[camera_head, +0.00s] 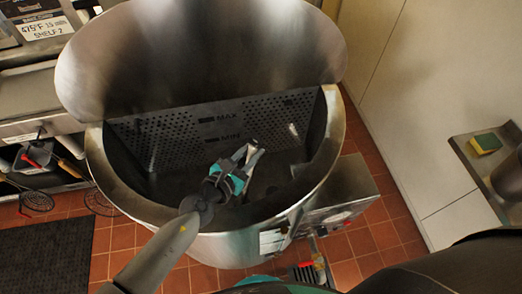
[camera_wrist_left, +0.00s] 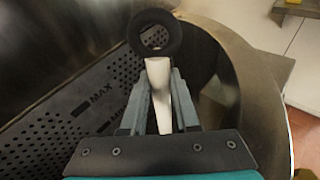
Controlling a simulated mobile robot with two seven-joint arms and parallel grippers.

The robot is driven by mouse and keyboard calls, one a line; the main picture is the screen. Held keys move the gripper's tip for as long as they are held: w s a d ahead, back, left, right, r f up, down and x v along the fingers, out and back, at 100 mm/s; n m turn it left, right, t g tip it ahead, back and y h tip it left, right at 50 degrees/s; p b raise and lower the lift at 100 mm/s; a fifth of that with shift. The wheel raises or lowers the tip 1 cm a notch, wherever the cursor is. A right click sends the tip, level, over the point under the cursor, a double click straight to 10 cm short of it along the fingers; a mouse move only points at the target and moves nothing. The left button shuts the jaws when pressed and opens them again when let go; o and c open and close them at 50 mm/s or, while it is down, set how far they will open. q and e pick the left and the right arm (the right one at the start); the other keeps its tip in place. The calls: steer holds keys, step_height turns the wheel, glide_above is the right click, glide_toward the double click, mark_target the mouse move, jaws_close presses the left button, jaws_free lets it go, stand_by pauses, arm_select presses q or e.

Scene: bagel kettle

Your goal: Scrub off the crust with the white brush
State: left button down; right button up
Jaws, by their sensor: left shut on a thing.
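The steel kettle (camera_head: 104,168) stands with its lid (camera_head: 200,55) raised. A perforated plate (camera_head: 170,140) marked MAX and MIN stands inside it. My left gripper (camera_head: 250,160) reaches down inside the kettle. In the left wrist view its two fingers (camera_wrist_left: 158,105) are shut on the white handle of the brush (camera_wrist_left: 158,75). A black ring-shaped part shows at the handle's far end. I cannot tell whether the brush touches the kettle wall. Dark stains show on the inner wall, but I cannot tell which is crust. My right gripper is not in view.
A side shelf (camera_head: 462,141) at the right holds a yellow-green sponge (camera_head: 487,143) and a metal pot (camera_head: 508,178). A control box (camera_head: 338,200) is on the kettle's right side. Tools hang at the left above a dark mat (camera_head: 45,258). The kettle rim surrounds my left gripper.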

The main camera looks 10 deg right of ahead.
arm_select(q)
steer(key=shift+a+f, duration=0.2)
steer(key=shift+a, duration=0.05)
steer(key=a+b, duration=0.1)
steer(key=a, duration=0.3)
steer(key=shift+a, duration=0.35)
steer(key=a, duration=0.1)
steer(key=a+b, duration=0.1)
steer(key=a, duration=0.1)
steer(key=a+b, duration=0.1)
steer(key=shift+w+a+r, duration=0.1)
steer(key=shift+a+r, duration=0.05)
steer(key=shift+r, duration=0.1)
stand_by(0.3)
